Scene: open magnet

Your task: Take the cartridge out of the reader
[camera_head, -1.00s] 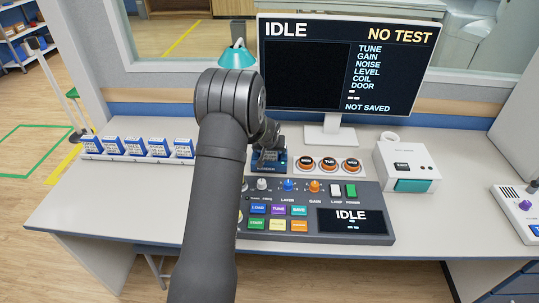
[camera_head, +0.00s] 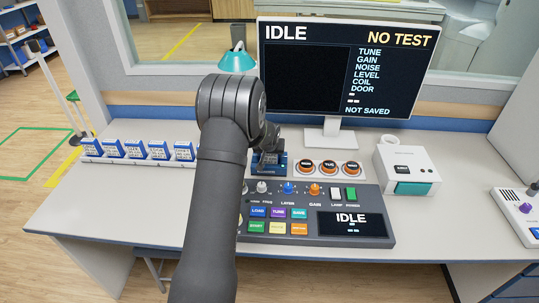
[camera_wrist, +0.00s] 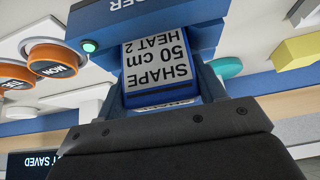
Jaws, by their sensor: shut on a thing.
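The blue reader (camera_head: 270,168) stands on the desk behind the control panel, largely covered by my arm in the head view. In the wrist view the reader (camera_wrist: 145,22) fills the top of the picture, upside down, with a lit green lamp. The cartridge (camera_wrist: 158,68) is blue with a white label reading "SHAPE 50 cm HEAT 2". Its far end is at the reader; how deep it sits is hidden. My gripper (camera_wrist: 163,95) is shut on the cartridge, with a finger at either side. In the head view my gripper (camera_head: 268,150) is just above the reader.
A rack with several blue-and-white cartridges (camera_head: 136,151) stands at the left. Round orange buttons (camera_head: 329,167) lie right of the reader, the control panel (camera_head: 320,205) in front. The monitor (camera_head: 345,65) behind reads "IDLE" and "NO TEST". A white box (camera_head: 405,165) stands right.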

